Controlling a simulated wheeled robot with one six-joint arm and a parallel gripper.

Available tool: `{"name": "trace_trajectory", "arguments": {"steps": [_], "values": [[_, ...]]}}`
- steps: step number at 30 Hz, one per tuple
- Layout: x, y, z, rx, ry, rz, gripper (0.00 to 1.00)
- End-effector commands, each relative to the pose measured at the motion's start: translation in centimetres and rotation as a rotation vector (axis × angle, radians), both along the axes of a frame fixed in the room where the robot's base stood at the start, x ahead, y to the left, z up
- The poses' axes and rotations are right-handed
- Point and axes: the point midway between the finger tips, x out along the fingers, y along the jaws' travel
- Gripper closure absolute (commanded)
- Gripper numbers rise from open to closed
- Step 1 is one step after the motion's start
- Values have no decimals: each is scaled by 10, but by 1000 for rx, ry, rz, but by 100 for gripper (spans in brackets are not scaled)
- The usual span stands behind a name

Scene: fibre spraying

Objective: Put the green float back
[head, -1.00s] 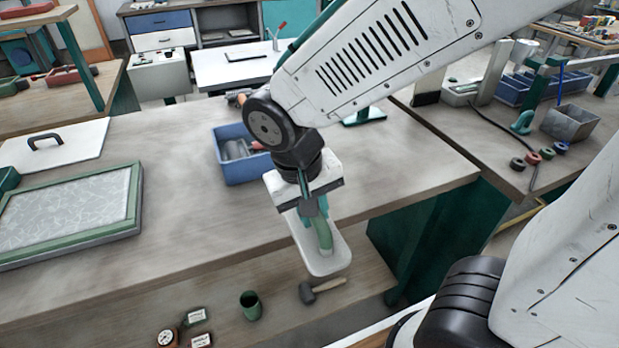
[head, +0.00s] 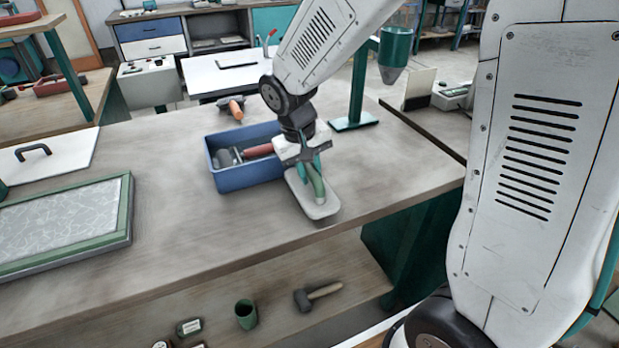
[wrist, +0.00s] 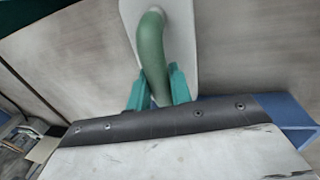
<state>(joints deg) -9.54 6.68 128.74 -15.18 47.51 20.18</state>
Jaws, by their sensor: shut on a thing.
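The green float has a pale, flat, rounded plate (head: 322,208) and a curved green handle (head: 316,181). My gripper (head: 311,171) is shut on the handle, with the plate below it. The float is over the workbench near its front edge, just right of the blue bin; I cannot tell whether the plate touches the top. In the wrist view, the teal fingers of my gripper (wrist: 158,88) sit on both sides of the green handle (wrist: 151,48), and the plate (wrist: 183,38) shows behind. Part of the plate is hidden by the gripper.
A blue bin (head: 250,178) holds tools, one with a red handle. An orange-handled tool (head: 236,107) lies behind it. A green funnel stand (head: 357,90) is at the back right. A green-framed panel (head: 125,225) lies left. A mallet (head: 318,293) and green cup (head: 246,314) are on the lower shelf.

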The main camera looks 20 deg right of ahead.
Motion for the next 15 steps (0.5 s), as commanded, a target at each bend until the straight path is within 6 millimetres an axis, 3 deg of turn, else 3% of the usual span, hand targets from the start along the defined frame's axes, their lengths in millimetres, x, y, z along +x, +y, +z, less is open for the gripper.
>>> {"name": "trace_trajectory", "arguments": {"steps": [4, 15], "values": [[-1, 0, -21, -1, 3, 1, 100], [-1, 0, -26, -1, 2, 1, 100]]}}
